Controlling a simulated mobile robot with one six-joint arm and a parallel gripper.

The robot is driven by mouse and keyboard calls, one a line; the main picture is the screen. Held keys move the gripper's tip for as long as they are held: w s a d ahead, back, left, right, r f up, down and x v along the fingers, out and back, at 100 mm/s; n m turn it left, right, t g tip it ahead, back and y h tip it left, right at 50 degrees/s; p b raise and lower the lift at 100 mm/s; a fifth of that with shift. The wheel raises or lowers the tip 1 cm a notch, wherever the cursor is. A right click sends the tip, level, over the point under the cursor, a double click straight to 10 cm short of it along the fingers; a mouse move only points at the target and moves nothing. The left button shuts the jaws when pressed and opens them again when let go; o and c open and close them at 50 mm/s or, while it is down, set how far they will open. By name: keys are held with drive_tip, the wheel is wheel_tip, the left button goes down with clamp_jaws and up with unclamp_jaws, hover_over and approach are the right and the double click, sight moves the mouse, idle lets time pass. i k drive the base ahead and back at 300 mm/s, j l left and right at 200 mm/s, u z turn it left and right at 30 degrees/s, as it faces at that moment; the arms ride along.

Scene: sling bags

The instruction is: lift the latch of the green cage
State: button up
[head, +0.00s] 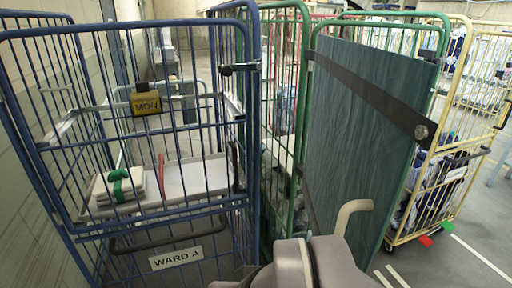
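The green cage (304,120) stands in the middle, behind and right of a blue cage. A large dark green panel (355,150) covers much of its front. I cannot make out for sure which part is the green cage's latch. Grey-beige parts of my own arm show at the bottom centre, with a curved beige piece rising in front of the panel. No gripper fingertips can be made out.
The blue cage (252,150) fills the left, with a "WARD A" label, a dark fitting (240,69) on its right post and folded cloths (120,186) on a shelf. A cream cage (443,140) with bagged laundry stands right. Bare floor (460,262) shows at lower right.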

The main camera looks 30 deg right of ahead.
sight(437, 60)
drive_tip(key=k+z, duration=0.15)
drive_tip(key=z, duration=0.3)
drive_tip(key=k+l+z, duration=0.1)
drive_tip(key=z, duration=0.35)
drive_tip(key=k+l+z, duration=0.1)
drive_tip(key=z, duration=0.35)
drive_tip(key=k+l+z, duration=0.2)
drive_tip(key=z, duration=0.3)
